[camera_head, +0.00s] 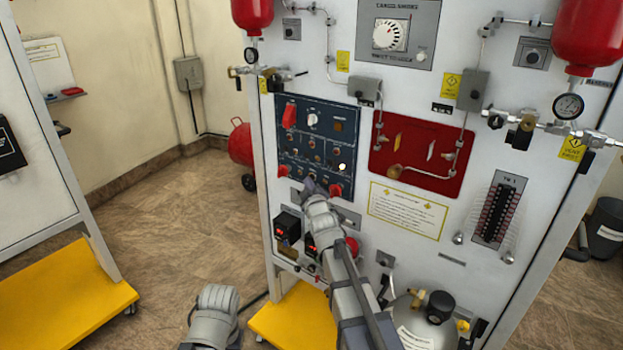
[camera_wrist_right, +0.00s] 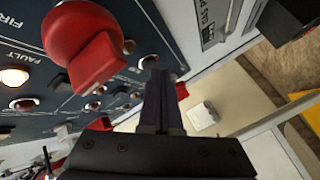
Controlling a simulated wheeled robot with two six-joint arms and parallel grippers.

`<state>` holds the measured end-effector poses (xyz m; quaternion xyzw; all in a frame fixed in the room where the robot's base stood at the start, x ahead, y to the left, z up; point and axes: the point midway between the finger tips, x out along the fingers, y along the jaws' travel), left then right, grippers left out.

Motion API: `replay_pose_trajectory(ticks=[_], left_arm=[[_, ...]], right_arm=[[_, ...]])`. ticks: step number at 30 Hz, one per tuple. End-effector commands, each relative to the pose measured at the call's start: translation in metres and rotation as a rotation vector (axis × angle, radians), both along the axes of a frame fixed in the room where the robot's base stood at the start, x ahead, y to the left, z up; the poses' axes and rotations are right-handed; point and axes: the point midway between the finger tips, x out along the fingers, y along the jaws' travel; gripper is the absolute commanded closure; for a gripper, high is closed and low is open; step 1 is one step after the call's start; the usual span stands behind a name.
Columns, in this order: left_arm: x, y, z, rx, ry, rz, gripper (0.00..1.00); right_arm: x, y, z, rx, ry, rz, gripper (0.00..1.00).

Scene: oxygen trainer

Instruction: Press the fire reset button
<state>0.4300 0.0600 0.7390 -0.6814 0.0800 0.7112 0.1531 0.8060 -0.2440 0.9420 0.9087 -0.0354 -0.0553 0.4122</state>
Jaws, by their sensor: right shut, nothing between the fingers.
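The dark blue control panel (camera_head: 292,140) has several small round buttons or lamps, a red switch cover (camera_head: 289,115) and red knobs (camera_head: 335,190) low down. I cannot read which one is the fire reset button. My right gripper (camera_head: 309,187) is shut and empty at the panel's lower edge. In the right wrist view, the shut fingers (camera_wrist_right: 162,78) point at the panel, close to a small round button (camera_wrist_right: 148,62). Whether they touch it I cannot tell. A large red knob (camera_wrist_right: 92,48) is beside them, and a lit lamp (camera_wrist_right: 15,76) sits near the lettering FAULT. My left gripper is out of view.
A red panel (camera_head: 420,160) with pipework is right of the blue panel. Gauges (camera_head: 568,106), red cylinders (camera_head: 588,35) and valves stick out of the white board. Black boxes (camera_head: 287,222) sit below the blue panel. The floor (camera_head: 175,215) on the left is clear.

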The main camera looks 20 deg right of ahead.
Motion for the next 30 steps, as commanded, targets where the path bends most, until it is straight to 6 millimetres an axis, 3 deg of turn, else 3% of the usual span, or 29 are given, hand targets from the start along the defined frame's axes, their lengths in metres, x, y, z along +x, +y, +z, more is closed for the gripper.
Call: replay_pose_trajectory(ticks=[30], left_arm=[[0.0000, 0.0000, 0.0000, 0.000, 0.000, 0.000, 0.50]], right_arm=[[0.0051, -0.0064, 0.0000, 0.002, 0.000, 0.000, 1.00]])
